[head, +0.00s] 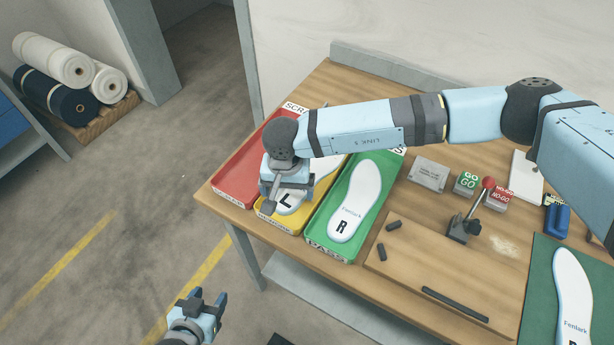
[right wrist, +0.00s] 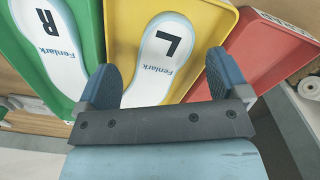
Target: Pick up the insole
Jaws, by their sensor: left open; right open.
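A white insole marked L (head: 287,203) lies in the yellow tray (head: 283,222), mostly hidden in the head view by my right arm. The right wrist view shows this L insole (right wrist: 160,50) between the spread fingers of my right gripper (right wrist: 164,72). In the head view my right gripper (head: 272,201) is above the yellow tray, open and empty. Another white insole marked R (head: 350,205) lies in the green tray (head: 318,238). A third insole (head: 571,290) lies on a green mat (head: 537,280) at the right. My left gripper (head: 207,303) is open and empty, off the table's front-left side.
An empty-looking red tray (head: 232,185) stands left of the yellow one. A raised wooden board (head: 420,265) with a red-knobbed lever (head: 487,184), GO block (head: 466,182) and NO-GO block (head: 500,196) are to the right.

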